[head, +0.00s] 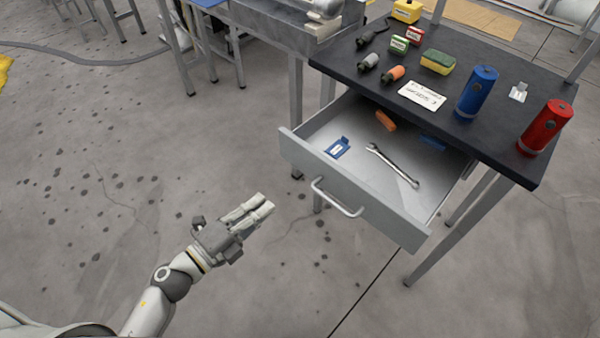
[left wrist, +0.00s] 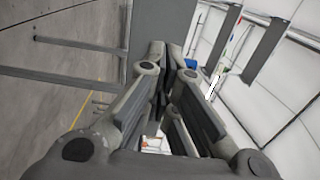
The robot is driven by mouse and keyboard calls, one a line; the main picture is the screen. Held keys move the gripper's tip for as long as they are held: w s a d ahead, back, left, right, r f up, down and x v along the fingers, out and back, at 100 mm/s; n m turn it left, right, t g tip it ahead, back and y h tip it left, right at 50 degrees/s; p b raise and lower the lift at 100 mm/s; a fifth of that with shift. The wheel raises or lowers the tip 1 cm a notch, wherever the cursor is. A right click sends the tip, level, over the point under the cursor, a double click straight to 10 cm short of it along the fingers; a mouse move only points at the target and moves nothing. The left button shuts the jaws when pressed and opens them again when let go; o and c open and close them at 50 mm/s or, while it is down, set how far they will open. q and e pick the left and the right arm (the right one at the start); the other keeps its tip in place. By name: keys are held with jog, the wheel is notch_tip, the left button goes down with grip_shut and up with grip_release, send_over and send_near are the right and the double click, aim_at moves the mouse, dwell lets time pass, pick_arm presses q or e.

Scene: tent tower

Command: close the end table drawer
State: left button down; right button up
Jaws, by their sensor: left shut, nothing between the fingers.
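The end table's drawer (head: 360,210) is pulled out of the dark-topped end table (head: 440,115) in the head view. Its grey front has a bar handle (head: 336,197). Inside lie a wrench (head: 393,165), an orange item (head: 385,120) and a blue item (head: 337,148). My left gripper (head: 262,206) is shut and empty, to the left of the drawer front and apart from the handle. In the left wrist view its fingers (left wrist: 170,85) show close up. My right gripper is not in view.
On the tabletop stand a blue cylinder (head: 477,92), a red cylinder (head: 545,127), a yellow-green sponge (head: 438,62) and a white label card (head: 422,95). Another grey table (head: 275,25) stands behind at the left. The floor in front of the drawer is clear.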

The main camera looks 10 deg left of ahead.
aim_at(309, 165)
pick_arm(q)
jog(key=p+x, duration=0.2)
jog(key=x, duration=1)
jog(key=shift+w+d, duration=0.3)
jog(key=shift+w, duration=0.2)
